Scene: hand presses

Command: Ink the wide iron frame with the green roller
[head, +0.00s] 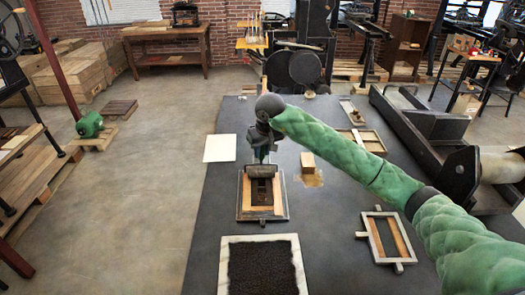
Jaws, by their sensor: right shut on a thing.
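My right gripper (262,150) is shut on a roller (262,171), reaching down from my green right arm. The roller shows as a dark cylinder lying crosswise; its handle is mostly hidden by the gripper, and I cannot make out a green part. It is over the far part of a dark iron frame (243,205) with wood pieces and a dark block inside; I cannot tell whether it touches. A second, paler frame (388,260) with side tabs lies farther right on the table. My left gripper is not in view.
A pale-bordered slab (226,268) with a black, grainy surface lies at the near edge of the dark table (330,265). A white sheet (219,148) lies left, a small wooden block (308,161) right. A large press (440,140) stands along the right side.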

